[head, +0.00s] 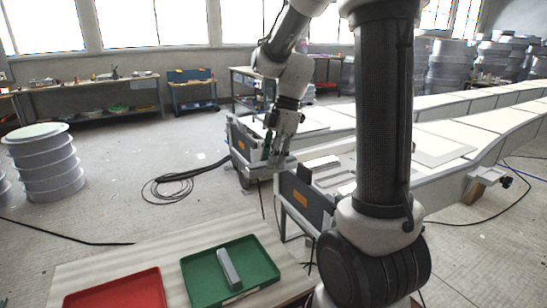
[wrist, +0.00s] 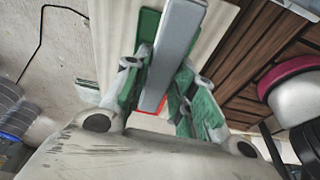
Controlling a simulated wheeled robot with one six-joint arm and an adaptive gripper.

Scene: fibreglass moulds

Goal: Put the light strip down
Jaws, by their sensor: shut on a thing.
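My gripper (head: 273,158) is raised in the middle of the head view, beyond the trays and in front of the long mould. It also shows in the wrist view (wrist: 162,86), where its green-padded fingers are closed on the light strip (wrist: 174,50), a long, straight grey bar. The strip runs from between the fingers to the top edge of that view. In the head view I cannot clearly separate it from the pale surfaces behind it. Another grey bar (head: 229,269) lies in the green tray (head: 265,259) on the pale table.
A red tray (head: 117,291) sits on the table (head: 165,248) left of the green one. The long pale mould (head: 440,149) extends to the right. A ribbed drum (head: 45,165) stands at left. Black cable (head: 172,188) lies coiled on the floor. Open floor surrounds it.

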